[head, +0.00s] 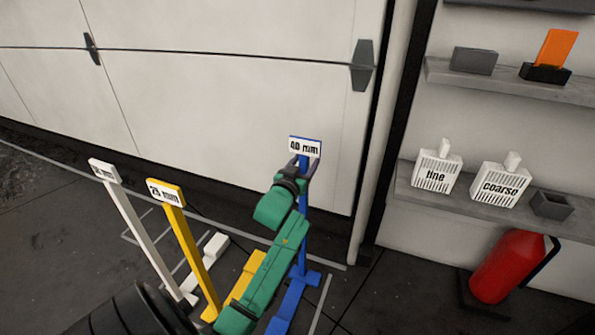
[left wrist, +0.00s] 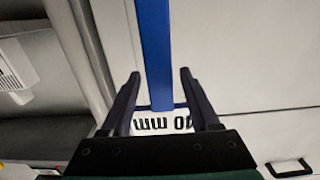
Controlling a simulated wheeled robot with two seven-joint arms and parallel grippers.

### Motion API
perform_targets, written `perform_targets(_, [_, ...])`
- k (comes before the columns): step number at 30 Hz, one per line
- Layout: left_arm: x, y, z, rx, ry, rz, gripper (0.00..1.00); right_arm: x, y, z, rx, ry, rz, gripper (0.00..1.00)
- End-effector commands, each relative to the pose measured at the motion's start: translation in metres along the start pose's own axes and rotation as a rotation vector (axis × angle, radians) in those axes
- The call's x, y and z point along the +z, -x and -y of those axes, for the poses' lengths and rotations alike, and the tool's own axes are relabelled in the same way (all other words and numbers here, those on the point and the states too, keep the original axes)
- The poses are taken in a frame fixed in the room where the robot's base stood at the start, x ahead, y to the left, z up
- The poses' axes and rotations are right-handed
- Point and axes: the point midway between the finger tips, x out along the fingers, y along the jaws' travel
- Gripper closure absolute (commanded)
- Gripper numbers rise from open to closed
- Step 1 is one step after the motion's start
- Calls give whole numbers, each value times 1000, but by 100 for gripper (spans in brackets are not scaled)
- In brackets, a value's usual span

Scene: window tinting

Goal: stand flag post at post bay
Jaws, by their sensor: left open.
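A blue flag post (head: 302,230) stands upright on a blue foot, with a white "40 mm" sign (head: 305,147) at its top. My left gripper (head: 303,167) is open just below the sign, with its fingers either side of the post. In the left wrist view the blue post (left wrist: 154,45) runs between the open fingers (left wrist: 160,75), with gaps on both sides. A yellow flag post (head: 190,245) and a white flag post (head: 135,225) stand to the left. Pale floor lines (head: 320,305) mark an area around the posts; my arm hides part of it.
A panelled garage door (head: 230,95) is behind the posts. At right, a shelf (head: 405,200) holds "fine" (head: 436,172) and "coarse" (head: 500,185) boxes. A red fire extinguisher (head: 508,265) stands below it. Dark floor is clear at far left.

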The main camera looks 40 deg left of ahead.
Motion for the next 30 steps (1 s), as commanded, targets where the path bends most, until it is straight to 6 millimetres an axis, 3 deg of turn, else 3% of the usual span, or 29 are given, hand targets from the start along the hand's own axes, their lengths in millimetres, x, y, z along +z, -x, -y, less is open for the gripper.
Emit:
perform_targets(5, [-4,45,1,-3,1,4,38,-20,8,7,0,4,15,50])
perform_targets(12, [-1,93,1,-3,1,3,38,-26,15,-6,40,40,160,50])
perform_targets(21, [5,101,-6,15,-2,14,38,-24,16,-9,46,45,186,50])
perform_targets(23, [22,105,-25,67,-5,60,38,-24,16,-9,46,45,185,50])
perform_targets(26, [79,131,-88,239,-12,213,38,-24,16,-9,46,45,185,50])
perform_targets(27, [107,152,-118,325,-13,292,38,-24,16,-9,46,45,185,50])
perform_targets(29, [147,191,-159,452,-10,412,38,-24,16,-9,46,45,185,50])
perform_targets(30, [170,219,-182,529,-5,486,38,-24,16,-9,46,44,185,50])
